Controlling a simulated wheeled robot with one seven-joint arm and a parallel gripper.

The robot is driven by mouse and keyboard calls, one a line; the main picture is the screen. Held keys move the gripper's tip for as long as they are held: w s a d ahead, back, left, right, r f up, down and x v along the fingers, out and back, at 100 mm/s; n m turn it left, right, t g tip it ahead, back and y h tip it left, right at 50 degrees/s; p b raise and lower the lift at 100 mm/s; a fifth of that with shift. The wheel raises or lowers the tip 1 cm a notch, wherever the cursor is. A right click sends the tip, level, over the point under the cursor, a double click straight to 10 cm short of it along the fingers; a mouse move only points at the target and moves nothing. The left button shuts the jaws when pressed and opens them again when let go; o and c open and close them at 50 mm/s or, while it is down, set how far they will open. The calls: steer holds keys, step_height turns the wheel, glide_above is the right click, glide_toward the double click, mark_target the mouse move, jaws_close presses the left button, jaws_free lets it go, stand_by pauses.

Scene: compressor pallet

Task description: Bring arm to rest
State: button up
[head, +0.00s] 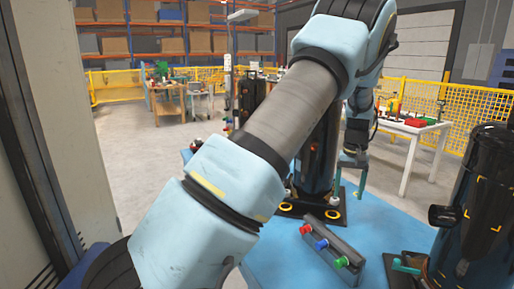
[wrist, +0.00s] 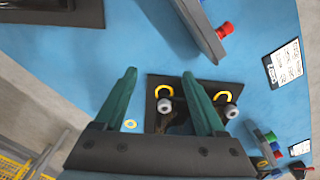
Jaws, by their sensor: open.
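My gripper (head: 353,178) hangs from my raised arm over the light blue pallet (head: 385,225), just right of a black upright compressor (head: 318,160) that my arm partly hides. In the wrist view my gripper (wrist: 159,74) has its two green fingers spread, with nothing between the tips. Beyond the fingers lies a black base plate (wrist: 155,85) with yellow rings and two grey-tipped posts. Whether the fingers touch anything below is hard to tell.
A dark block with red, blue and green knobs (head: 350,250) lies on the pallet in front. Another black compressor (head: 485,200) stands at the right. A white table (head: 425,128), yellow fence (head: 480,105) and workbench (head: 172,100) stand behind. The floor at left is clear.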

steer(key=s+a+r+n, duration=0.1)
steer(key=s+a+r, duration=0.1)
steer(key=a, duration=0.8)
steer(key=s+a+r+n, duration=0.1)
steer(key=a+r, duration=0.1)
steer(key=a, duration=0.8)
steer(key=s+a+t, duration=0.1)
steer(key=s+a, duration=1.3)
steer(key=shift+a+r+t, duration=0.3)
steer(key=shift+a+r, duration=0.05)
